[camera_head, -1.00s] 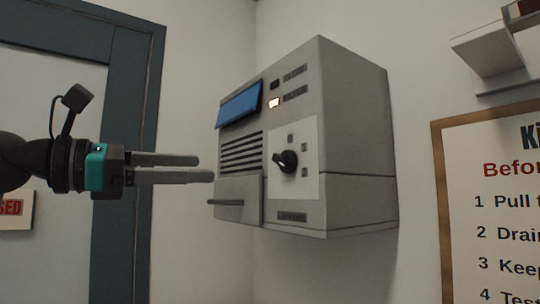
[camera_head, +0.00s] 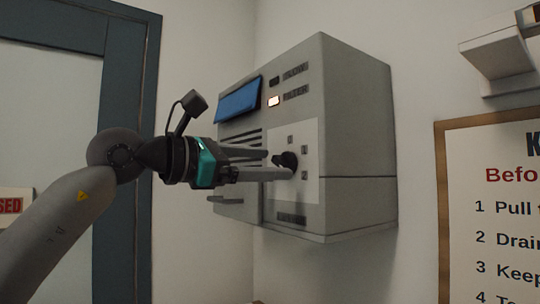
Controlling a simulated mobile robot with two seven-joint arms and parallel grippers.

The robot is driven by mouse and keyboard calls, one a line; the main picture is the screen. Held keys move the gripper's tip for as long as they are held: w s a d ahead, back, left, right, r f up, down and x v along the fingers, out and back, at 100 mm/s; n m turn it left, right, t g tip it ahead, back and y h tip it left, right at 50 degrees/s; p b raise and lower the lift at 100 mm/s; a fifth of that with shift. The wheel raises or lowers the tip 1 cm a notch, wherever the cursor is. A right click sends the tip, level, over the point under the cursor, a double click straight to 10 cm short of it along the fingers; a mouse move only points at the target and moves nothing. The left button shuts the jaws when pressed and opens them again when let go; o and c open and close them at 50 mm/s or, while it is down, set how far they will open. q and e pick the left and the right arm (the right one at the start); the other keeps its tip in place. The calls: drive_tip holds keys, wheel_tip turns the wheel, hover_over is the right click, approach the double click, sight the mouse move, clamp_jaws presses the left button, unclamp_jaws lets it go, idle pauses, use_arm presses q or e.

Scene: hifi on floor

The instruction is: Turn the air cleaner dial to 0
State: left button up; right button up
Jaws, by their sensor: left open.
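The air cleaner (camera_head: 355,130) is a grey box mounted on the wall in the middle of the head view. Its black dial (camera_head: 289,160) sits on a light panel (camera_head: 311,184) on the front face, with small markings above and to the right that are too small to read. My left gripper (camera_head: 280,165) is open and reaches in from the left. Its two fingers point at the dial, with the tips close to it, one at its upper left and one just below. I cannot tell whether they touch it. My right gripper is not in view.
A blue flap (camera_head: 239,101) and a lit filter indicator (camera_head: 274,101) are on the cleaner's front above the gripper. A dark door frame (camera_head: 130,80) stands at the left. A framed notice (camera_head: 490,210) and a white bracket (camera_head: 497,50) are on the right wall.

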use_arm(q)
drive_tip(key=shift+w+d, duration=0.4)
drive_tip(key=shift+d, duration=0.1)
clamp_jaws()
idle(0.4)
